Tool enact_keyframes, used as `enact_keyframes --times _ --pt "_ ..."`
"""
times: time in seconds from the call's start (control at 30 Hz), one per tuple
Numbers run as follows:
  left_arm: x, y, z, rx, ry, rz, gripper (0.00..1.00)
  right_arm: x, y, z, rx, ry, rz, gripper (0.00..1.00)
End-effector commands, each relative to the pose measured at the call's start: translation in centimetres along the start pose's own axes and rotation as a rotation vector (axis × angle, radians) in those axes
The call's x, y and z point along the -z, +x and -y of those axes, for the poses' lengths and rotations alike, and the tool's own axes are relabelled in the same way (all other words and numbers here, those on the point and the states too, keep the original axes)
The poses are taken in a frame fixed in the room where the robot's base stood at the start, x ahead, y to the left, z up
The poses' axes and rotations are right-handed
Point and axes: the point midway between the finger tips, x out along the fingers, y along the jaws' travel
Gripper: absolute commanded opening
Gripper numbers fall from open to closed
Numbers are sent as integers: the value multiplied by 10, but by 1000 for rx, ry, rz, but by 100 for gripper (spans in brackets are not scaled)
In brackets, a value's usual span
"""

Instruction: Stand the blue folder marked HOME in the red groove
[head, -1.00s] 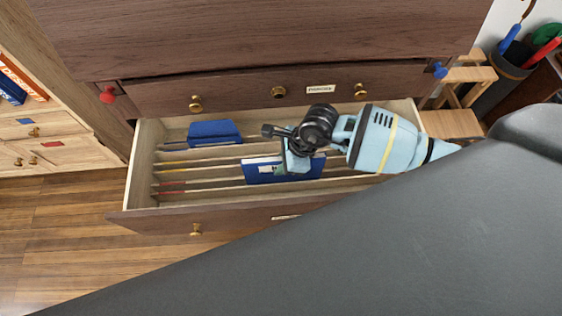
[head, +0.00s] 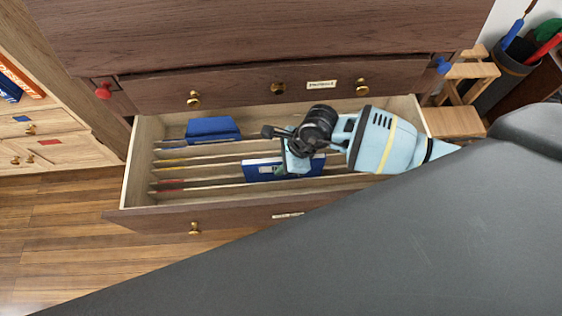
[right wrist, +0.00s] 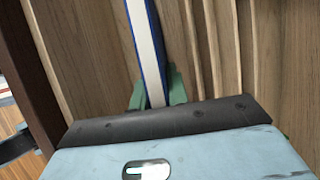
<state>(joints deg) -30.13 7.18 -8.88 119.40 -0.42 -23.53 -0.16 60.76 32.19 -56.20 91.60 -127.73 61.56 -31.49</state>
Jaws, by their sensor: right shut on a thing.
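A blue folder with a white label (head: 257,172) stands in the open drawer, its lower edge hidden behind a divider. The label's writing is too small to read. My right gripper (head: 288,160) is above it, shut on it. The right wrist view shows the folder's white and blue edge (right wrist: 146,50) between the green fingers. A red mark (head: 167,185) shows at the left end of the front groove; I cannot tell whether the folder is seated in that groove. My left gripper is not in view.
Another blue folder (head: 213,129) lies tilted at the drawer's back left. Thin dividers run across the drawer, with a yellow mark (head: 172,162) behind the red one. The drawer front (head: 160,220) borders the near side. A wooden stool (head: 456,120) stands to the right.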

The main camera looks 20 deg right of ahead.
Motion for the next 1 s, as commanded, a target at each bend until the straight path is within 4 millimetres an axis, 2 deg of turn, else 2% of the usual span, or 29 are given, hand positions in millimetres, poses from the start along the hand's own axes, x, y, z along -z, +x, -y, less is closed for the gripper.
enact_keyframes --times 0.37,1.0 --pt "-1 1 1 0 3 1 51 0 1 0 1 0 1 0" --pt "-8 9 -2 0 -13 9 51 7 16 0 0 0 1 0"
